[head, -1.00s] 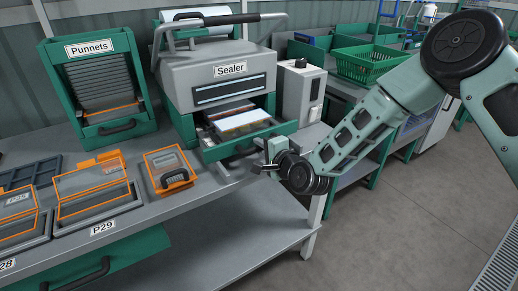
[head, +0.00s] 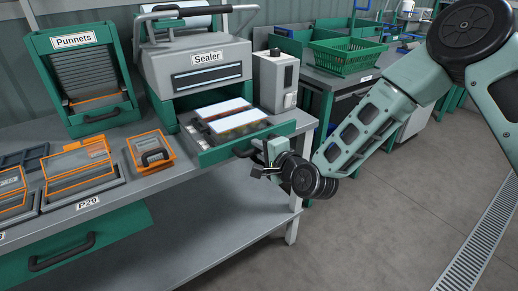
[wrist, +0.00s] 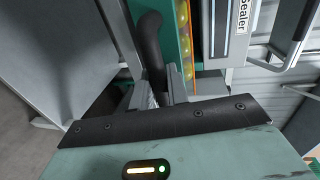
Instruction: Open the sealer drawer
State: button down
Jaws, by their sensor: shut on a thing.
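The grey sealer (head: 205,68) stands on the bench with a green base and a sign reading "Sealer". Its green drawer (head: 228,149) is pulled well out toward the front. Two punnets with pale tops (head: 240,121) lie in the drawer. The drawer's black handle (wrist: 151,48) runs between my fingers in the wrist view. My gripper (head: 262,165) is shut on this handle at the drawer's front; in the head view it hides part of the handle. The wrist view also shows yellowish-green tomatoes (wrist: 187,45) beside an orange edge in the drawer.
A green punnet dispenser (head: 85,75) and orange-edged punnets (head: 80,165) stand to the left on the bench. A grey box unit (head: 276,80) is just right of the sealer. A green basket (head: 348,58) sits on a table behind. The floor at right is clear.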

jog(key=c, duration=1.7)
grip_release()
jog(key=shift+s, duration=0.1)
jog(key=p+v, duration=1)
jog(key=v, duration=0.7)
jog(key=shift+d, duration=0.1)
